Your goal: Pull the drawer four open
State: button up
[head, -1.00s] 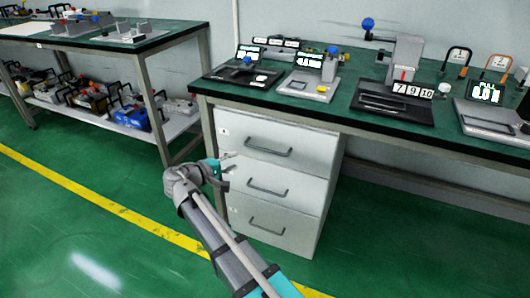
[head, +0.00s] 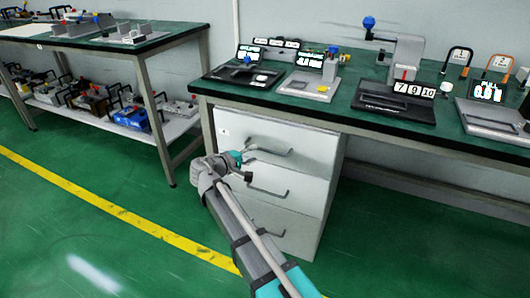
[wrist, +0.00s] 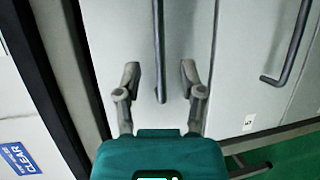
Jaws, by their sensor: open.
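A white cabinet with three stacked drawers stands under the green-topped bench. The top drawer (head: 315,147) is shut and has a dark bar handle (head: 278,153); its number is not readable. In the wrist view its handle (wrist: 158,50) lies lengthwise between the two fingers, seemingly apart from both. The neighbouring middle drawer (wrist: 240,70) has a small label that looks like 5 (wrist: 249,122).
The bench (head: 400,135) overhangs the cabinet and carries instruments with displays. A second bench (head: 120,42) with a lower shelf of power units stands to the left. The green floor (head: 100,180) in front is clear.

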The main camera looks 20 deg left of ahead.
aim_at(263, 150)
jog(key=shift+b+x, duration=0.4)
jog(key=shift+x, duration=2.45)
grip_shut()
